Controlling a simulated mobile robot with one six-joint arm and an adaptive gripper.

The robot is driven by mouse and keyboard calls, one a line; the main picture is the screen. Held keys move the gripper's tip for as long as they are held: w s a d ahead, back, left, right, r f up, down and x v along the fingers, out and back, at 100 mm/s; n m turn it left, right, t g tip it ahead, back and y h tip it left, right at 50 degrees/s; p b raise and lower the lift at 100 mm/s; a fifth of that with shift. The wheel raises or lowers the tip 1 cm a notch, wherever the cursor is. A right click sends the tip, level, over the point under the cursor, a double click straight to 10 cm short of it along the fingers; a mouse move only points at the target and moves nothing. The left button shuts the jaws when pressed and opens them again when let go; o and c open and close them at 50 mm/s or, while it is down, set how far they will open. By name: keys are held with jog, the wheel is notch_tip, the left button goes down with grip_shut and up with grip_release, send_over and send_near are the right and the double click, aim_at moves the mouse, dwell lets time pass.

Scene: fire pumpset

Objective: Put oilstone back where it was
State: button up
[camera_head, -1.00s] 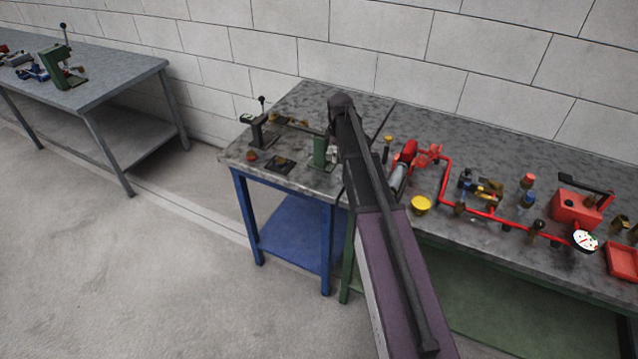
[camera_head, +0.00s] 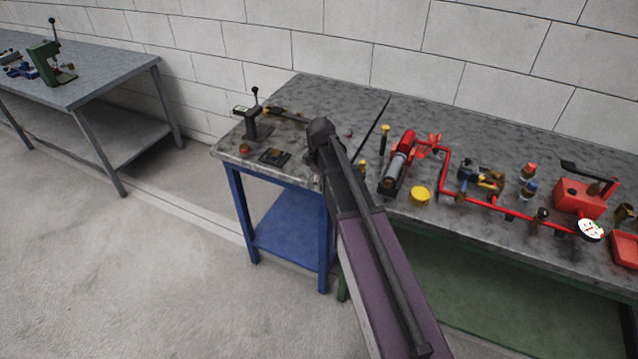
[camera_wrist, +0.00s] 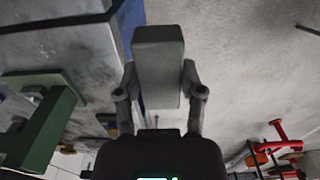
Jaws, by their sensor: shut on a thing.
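The oilstone (camera_wrist: 158,58) is a plain grey block in the wrist view. My gripper (camera_wrist: 160,88) is shut on it, with one finger on each side, and the block sticks out past the fingertips. In the head view my own arm hides the gripper and the block. The arm's far end lies over the right part of the blue-legged bench (camera_head: 292,88). I cannot tell which spot on the bench is the stone's place.
A green upright device (camera_wrist: 42,125) stands close at the left of the wrist view. The blue-legged bench bears a black lever tool (camera_head: 252,125) and a dark square plate (camera_head: 275,156). Red piping (camera_head: 446,178) and a yellow cap (camera_head: 420,196) lie on the right bench.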

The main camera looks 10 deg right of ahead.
jog(key=s, duration=0.1)
jog(key=s+a+f, duration=0.1)
jog(key=s+b, duration=0.1)
jog(key=shift+s+a+f, duration=0.3)
jog(key=w+d, duration=0.1)
jog(key=w, duration=0.3)
jog(key=w+d+f+b, duration=0.1)
jog(key=w, duration=0.4)
jog(key=w+d, duration=0.1)
jog(key=w, duration=0.4)
jog(key=shift+w+d+f, duration=0.15)
jog(key=shift+d+f, duration=0.05)
jog(key=shift+d, duration=0.05)
jog(key=shift+w+d, duration=0.1)
jog(key=shift+w, duration=0.4)
jog(key=shift+w+f+b, duration=0.2)
jog(key=shift+w+b, duration=0.05)
jog(key=shift+b, duration=0.1)
jog(key=shift+s+f+b, duration=0.1)
jog(key=shift+f+b, duration=1.5)
jog(key=shift+f, duration=0.05)
jog(key=shift+f, duration=0.2)
